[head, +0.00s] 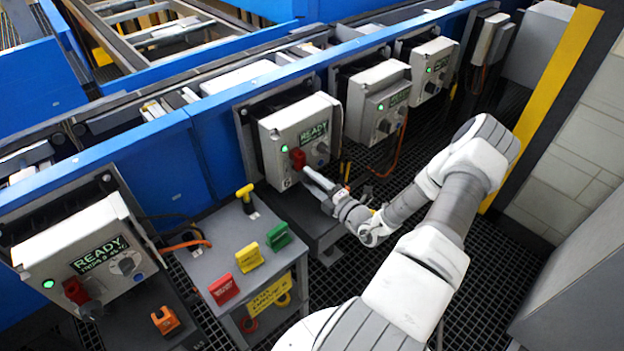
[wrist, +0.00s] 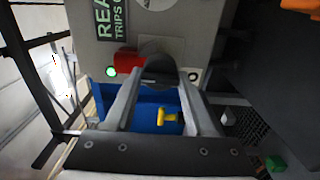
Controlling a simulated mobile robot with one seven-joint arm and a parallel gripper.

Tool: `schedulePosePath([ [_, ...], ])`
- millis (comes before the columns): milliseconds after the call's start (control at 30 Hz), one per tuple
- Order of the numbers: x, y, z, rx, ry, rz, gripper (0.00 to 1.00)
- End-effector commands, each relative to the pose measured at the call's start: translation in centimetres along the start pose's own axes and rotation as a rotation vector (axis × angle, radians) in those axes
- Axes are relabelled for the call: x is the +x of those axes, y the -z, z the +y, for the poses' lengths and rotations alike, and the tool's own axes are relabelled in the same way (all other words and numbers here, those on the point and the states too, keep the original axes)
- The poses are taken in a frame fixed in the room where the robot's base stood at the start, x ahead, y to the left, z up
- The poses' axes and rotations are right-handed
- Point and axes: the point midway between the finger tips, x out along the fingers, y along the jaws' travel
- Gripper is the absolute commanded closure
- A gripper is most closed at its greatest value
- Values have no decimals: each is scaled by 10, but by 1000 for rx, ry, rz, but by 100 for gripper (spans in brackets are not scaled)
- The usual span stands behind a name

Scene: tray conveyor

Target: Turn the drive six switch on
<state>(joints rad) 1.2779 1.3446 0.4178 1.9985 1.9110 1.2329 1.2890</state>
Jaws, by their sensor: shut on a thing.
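The control box (head: 292,125) in the middle of the head view has a READY display, a lit green lamp and a red piece (head: 298,159) on its front. A mark low on its face looks like a 6, but is too small to be sure. My gripper (head: 309,173) is at the lower front of this box and hides the switch there. In the wrist view my gripper (wrist: 162,82) has its fingers on both sides of a dark round switch knob (wrist: 158,68), shut on it. The red piece (wrist: 128,62) is beside the knob, next to a lit green lamp.
A similar box (head: 75,250) stands at left, and others (head: 378,100) stand farther right. A grey stand (head: 215,262) holds red, yellow and green blocks and a yellow-handled item (head: 246,195). The blue conveyor frame (head: 160,150) runs behind. Grating floor lies open at right.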

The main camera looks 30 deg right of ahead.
Motion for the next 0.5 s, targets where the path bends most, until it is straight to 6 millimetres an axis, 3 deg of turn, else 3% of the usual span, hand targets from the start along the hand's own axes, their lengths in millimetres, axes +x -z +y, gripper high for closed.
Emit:
schedulePosePath([
  [367, 0, 0, 0, 8, 1, 0, 100],
  [400, 0, 0, 0, 8, 1, 0, 43],
  [500, 0, 0, 0, 8, 1, 0, 25],
])
